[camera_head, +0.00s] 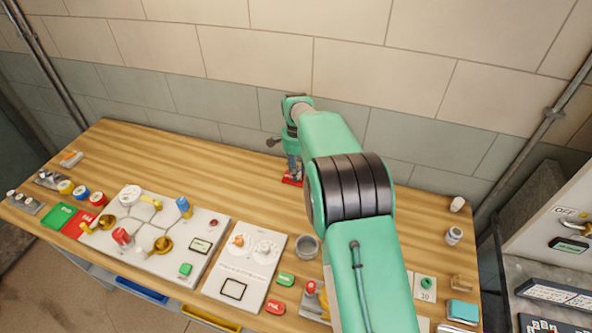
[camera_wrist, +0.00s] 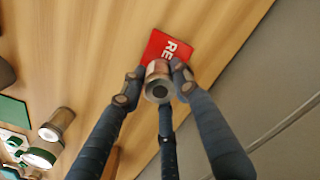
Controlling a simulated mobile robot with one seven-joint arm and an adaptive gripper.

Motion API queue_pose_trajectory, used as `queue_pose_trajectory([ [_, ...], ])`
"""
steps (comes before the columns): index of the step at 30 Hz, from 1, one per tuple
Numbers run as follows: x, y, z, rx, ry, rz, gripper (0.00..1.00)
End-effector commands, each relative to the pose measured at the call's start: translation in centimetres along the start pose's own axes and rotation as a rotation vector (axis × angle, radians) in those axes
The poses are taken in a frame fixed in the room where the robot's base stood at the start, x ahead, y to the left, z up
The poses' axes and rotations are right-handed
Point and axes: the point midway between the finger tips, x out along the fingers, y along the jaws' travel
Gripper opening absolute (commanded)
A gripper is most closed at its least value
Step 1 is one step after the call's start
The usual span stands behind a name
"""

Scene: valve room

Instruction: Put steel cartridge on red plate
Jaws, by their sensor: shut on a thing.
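My gripper (camera_wrist: 157,82) is shut on the steel cartridge (camera_wrist: 159,86), a short grey metal cylinder with a dark round hole in the end facing the wrist camera. The red plate (camera_wrist: 180,47), with white letters starting "RE", lies at the fingertips; the cartridge and fingers overlap its near edge in the wrist view. In the head view my gripper (camera_head: 294,172) points down at the back of the bench over the red plate (camera_head: 287,181), which is partly hidden. I cannot tell whether the cartridge touches the plate.
The wooden bench (camera_head: 240,187) is bare around the red plate, with the tiled wall behind. A white valve panel (camera_head: 190,245), a white dial panel (camera_head: 262,252) and a grey cup (camera_head: 307,246) stand nearer the front. Green (camera_head: 60,214) and red (camera_head: 76,227) mats lie left.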

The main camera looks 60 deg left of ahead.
Motion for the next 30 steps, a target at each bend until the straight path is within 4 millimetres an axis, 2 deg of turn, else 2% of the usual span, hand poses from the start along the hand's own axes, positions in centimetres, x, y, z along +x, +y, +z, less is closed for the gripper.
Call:
queue_pose_trajectory([
  [1,0.1,0.0,0.0,0.0,0.0,0.0,0.0],
  [2,0.2,0.0,0.0,0.0,0.0,0.0,0.32],
  [4,0.1,0.0,0.0,0.0,0.0,0.0,0.46],
  [5,0.1,0.0,0.0,0.0,0.0,0.0,0.49],
  [19,-0.5,0.0,0.0,0.0,0.0,0.0,0.49],
  [26,-2.9,0.0,0.0,0.0,0.001,-0.001,0.49],
  [30,-5.3,-0.1,0.0,0.0,0.002,-0.002,0.49],
])
